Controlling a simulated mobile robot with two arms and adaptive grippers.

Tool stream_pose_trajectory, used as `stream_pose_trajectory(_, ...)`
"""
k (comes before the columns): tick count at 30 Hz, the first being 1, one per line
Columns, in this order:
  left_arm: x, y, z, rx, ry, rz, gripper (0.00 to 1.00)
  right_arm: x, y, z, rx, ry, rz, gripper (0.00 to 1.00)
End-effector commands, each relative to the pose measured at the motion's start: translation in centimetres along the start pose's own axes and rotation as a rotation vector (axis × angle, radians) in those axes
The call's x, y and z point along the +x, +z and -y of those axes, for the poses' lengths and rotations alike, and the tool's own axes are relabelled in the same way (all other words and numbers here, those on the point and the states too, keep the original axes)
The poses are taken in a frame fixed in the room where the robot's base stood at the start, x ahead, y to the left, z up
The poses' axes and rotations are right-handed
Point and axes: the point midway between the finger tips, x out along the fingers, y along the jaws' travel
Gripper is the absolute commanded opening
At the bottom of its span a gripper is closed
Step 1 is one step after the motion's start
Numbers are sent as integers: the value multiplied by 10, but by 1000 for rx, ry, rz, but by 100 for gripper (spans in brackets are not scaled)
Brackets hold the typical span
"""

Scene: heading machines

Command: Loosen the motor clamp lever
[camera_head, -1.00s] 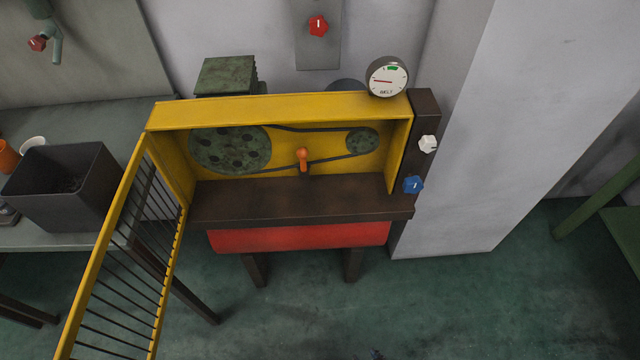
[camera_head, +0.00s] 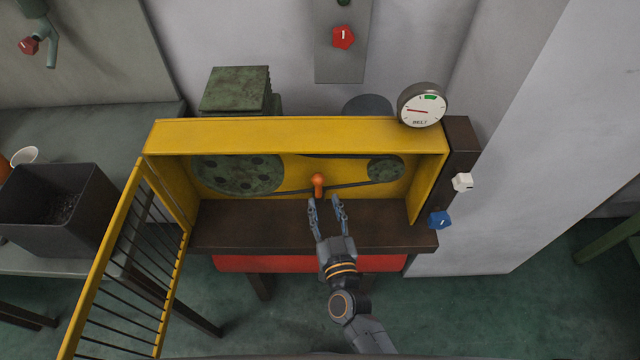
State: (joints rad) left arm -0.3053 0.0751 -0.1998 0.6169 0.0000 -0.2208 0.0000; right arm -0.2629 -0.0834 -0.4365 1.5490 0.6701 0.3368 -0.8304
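The motor clamp lever is a small orange-knobbed handle (camera_head: 318,181) standing upright in the middle of the yellow housing (camera_head: 300,134), in front of the belt. My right gripper (camera_head: 326,203) is just in front of and below it, above the brown ledge (camera_head: 240,222). Its two fingers are apart, one on each side below the knob, with nothing visibly held. I cannot tell whether the fingers touch the lever's lower part. My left gripper is not in view.
The yellow barred guard (camera_head: 128,270) stands swung open at the left. A large green pulley (camera_head: 237,174) and a small one (camera_head: 384,169) carry the belt. A gauge (camera_head: 422,105), a white knob (camera_head: 462,182) and a blue knob (camera_head: 440,220) are at the right.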

Motion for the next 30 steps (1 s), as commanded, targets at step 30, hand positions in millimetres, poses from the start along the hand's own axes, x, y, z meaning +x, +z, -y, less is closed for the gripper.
stream_pose_trajectory(30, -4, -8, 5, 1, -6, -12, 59, 61, 0, 0, 0, 0, 1, 0)
